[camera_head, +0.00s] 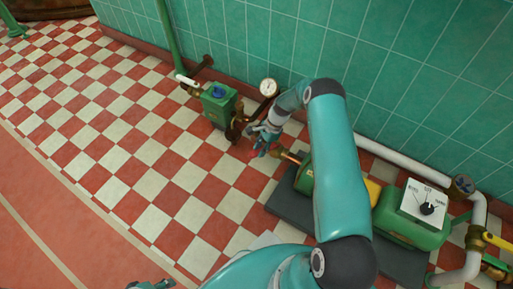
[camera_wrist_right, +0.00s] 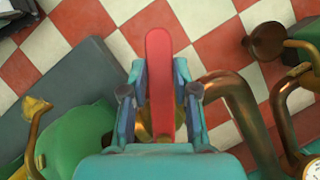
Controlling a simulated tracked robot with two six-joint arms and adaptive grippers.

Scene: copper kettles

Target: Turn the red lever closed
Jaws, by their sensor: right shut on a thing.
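The red lever (camera_wrist_right: 158,60) shows in the right wrist view as a long flat red handle, pointing away from my palm. My right gripper (camera_wrist_right: 159,85) is shut on it, with a finger along each side. The lever's base is mostly hidden behind the gripper, near copper pipework (camera_wrist_right: 235,85).
A round gauge (camera_head: 268,87) stands just behind the right gripper. A green box with a blue knob (camera_head: 219,93) is to its left. A green pump with a white dial plate (camera_head: 424,203) and a white pipe (camera_head: 400,160) lie to the right. The checkered floor (camera_head: 120,130) at left is clear.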

